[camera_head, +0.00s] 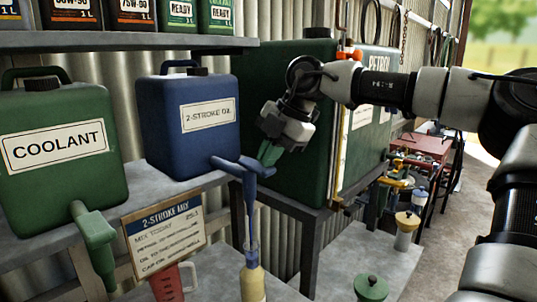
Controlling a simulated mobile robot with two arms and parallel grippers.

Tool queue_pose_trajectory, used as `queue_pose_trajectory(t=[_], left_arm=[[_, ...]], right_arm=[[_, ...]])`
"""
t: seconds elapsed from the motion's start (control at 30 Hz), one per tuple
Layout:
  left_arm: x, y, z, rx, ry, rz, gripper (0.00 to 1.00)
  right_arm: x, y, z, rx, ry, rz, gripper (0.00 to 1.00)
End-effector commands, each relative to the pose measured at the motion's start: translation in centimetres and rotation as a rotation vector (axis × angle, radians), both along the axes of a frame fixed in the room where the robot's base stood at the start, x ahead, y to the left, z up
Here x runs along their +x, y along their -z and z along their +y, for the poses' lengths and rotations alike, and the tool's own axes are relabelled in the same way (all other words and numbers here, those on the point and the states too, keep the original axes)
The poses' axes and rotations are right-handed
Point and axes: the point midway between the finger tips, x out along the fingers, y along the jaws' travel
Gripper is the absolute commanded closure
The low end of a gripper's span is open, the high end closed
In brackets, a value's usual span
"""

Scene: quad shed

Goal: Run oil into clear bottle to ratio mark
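The blue container labelled 2-STROKE OIL (190,140) stands on the left shelf. Its blue tap (243,166) sticks out at the front right, with a blue tapered spout (250,200) below it. The clear bottle (252,284) stands upright beneath, with pale yellow contents; its ratio mark cannot be made out. My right gripper (278,138) is to the right of the oil container, above the blue tap and close to a green tap-like part (269,153). I cannot tell whether it touches that part or whether its fingers are open. My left gripper is not in view.
A green COOLANT container (58,150) with a green tap (95,240) stands left. The large green PETROL tank (362,150) is behind my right arm.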

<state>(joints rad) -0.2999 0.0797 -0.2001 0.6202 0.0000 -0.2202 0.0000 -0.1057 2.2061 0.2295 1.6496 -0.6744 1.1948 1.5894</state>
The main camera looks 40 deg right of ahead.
Motion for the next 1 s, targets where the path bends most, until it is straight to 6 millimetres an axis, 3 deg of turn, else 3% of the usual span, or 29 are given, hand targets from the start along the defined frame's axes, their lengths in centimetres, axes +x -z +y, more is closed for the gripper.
queue_pose_trajectory(t=[0.47, 1.0], left_arm=[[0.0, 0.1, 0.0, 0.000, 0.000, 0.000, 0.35], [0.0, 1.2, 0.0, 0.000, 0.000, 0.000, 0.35]], right_arm=[[-0.2, -0.8, -0.3, -0.001, 0.002, -0.003, 1.00], [-3.4, -9.1, -3.1, -0.001, 0.002, -0.003, 1.00]])
